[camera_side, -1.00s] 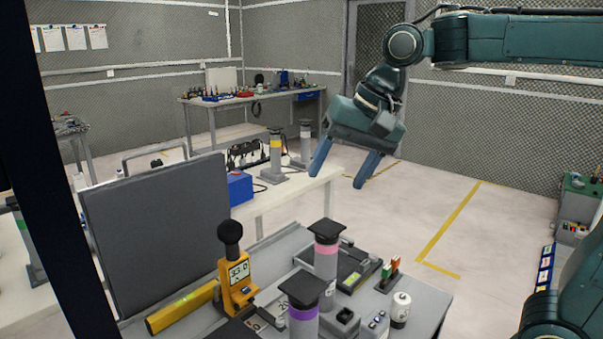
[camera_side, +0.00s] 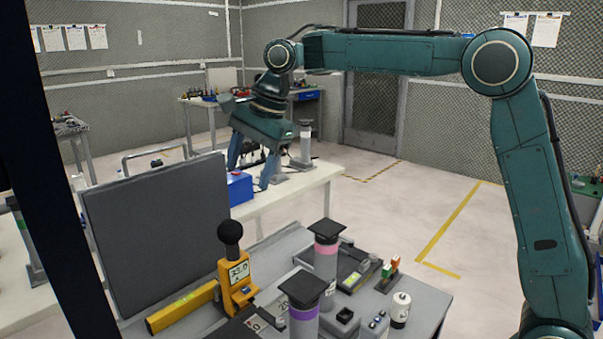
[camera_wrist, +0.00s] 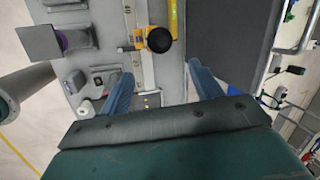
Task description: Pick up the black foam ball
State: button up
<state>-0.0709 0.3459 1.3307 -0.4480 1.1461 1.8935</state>
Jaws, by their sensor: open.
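The black foam ball (camera_side: 230,232) sits on top of a yellow handheld meter (camera_side: 238,284) that stands upright on the grey table. In the wrist view the ball (camera_wrist: 159,40) shows from above, ahead of and between the fingers, with the yellow meter (camera_wrist: 138,40) partly under it. My gripper (camera_side: 250,178) is open and empty, with its blue fingers pointing down. In the side view it is above and beyond the ball, well apart from it. In the wrist view the two fingertips (camera_wrist: 158,72) are spread on either side of a gap.
A dark upright panel (camera_side: 158,235) stands left of the meter. A yellow level (camera_side: 183,306) lies beside the meter. Posts with black square tops, one pink-banded (camera_side: 326,262) and one purple-banded (camera_side: 303,325), stand to the right. A white table with a blue box (camera_side: 240,188) is behind.

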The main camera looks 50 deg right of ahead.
aim_at(232, 222)
jog(key=shift+f, duration=0.15)
jog(key=shift+x, duration=4.15)
jog(key=shift+w+a, duration=0.1)
jog(key=shift+x, duration=2.55)
jog(key=shift+a, duration=0.1)
jog(key=c, duration=1)
